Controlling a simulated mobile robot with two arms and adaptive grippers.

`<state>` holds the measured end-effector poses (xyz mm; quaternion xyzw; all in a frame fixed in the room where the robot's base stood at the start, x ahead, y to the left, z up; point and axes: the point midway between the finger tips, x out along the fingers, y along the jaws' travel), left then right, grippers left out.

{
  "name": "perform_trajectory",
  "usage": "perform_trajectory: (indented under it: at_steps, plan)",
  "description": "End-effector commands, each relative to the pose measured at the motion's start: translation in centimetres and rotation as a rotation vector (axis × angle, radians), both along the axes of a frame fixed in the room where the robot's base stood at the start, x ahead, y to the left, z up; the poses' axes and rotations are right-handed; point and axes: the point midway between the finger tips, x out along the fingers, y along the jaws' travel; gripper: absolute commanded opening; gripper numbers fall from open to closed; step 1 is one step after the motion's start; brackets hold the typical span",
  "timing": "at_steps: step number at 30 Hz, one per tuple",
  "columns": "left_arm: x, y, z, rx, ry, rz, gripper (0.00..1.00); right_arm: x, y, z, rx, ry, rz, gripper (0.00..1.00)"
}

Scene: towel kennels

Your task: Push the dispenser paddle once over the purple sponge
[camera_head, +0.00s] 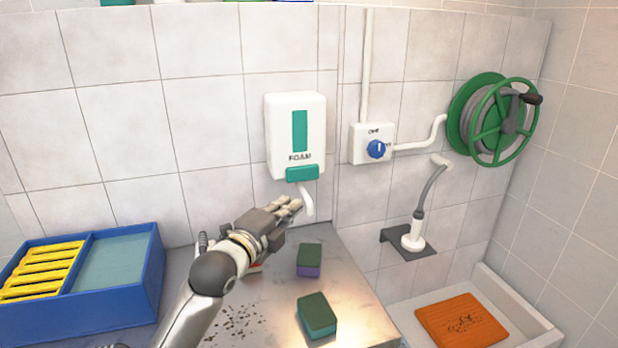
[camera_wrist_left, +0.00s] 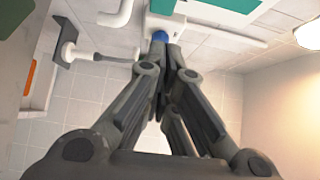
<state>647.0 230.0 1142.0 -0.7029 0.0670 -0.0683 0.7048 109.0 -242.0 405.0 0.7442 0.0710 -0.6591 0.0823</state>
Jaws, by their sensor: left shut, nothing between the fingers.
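The white foam dispenser (camera_head: 296,120) hangs on the tiled wall, with a teal paddle (camera_head: 302,173) at its bottom and a white spout (camera_head: 307,202) below. The purple sponge (camera_head: 308,271), with a dark green top, lies on the metal counter below and slightly in front of the spout. My left gripper (camera_head: 296,204) is shut and empty, just below and left of the paddle, beside the spout. In the left wrist view, my shut fingers (camera_wrist_left: 168,50) point toward the paddle (camera_wrist_left: 162,7) area; contact cannot be told. My right gripper is not in view.
A teal sponge with a green top (camera_head: 317,317) lies nearer on the counter. A red and white item (camera_head: 256,267) is partly hidden behind my gripper. A blue tray (camera_head: 150,280) stands left. A knob box (camera_head: 373,143), hose reel (camera_head: 493,120) and basin with orange mat (camera_head: 462,325) are right.

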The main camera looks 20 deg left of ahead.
Motion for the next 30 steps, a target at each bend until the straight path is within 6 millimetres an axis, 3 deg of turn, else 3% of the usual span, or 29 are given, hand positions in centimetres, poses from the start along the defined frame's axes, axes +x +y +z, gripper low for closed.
perform_trajectory:
  at_steps: [3, 8, 11, 19, 30]
  plan:
    - [0.0, 0.0, -0.1, -0.001, 0.001, 0.000, 0.00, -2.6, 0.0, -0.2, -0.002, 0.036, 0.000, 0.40]
    - [0.3, -0.1, 0.0, -0.003, 0.003, 0.000, 0.00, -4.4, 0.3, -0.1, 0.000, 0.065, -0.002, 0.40]
    - [1.0, -0.2, 0.0, -0.004, 0.003, 0.001, 0.00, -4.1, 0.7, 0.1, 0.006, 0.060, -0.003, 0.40]
    - [4.7, -0.9, 0.2, -0.006, 0.003, 0.001, 0.00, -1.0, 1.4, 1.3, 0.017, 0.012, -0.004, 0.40]
    - [9.7, -1.9, 0.1, -0.005, 0.004, 0.000, 0.00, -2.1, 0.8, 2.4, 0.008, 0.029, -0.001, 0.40]
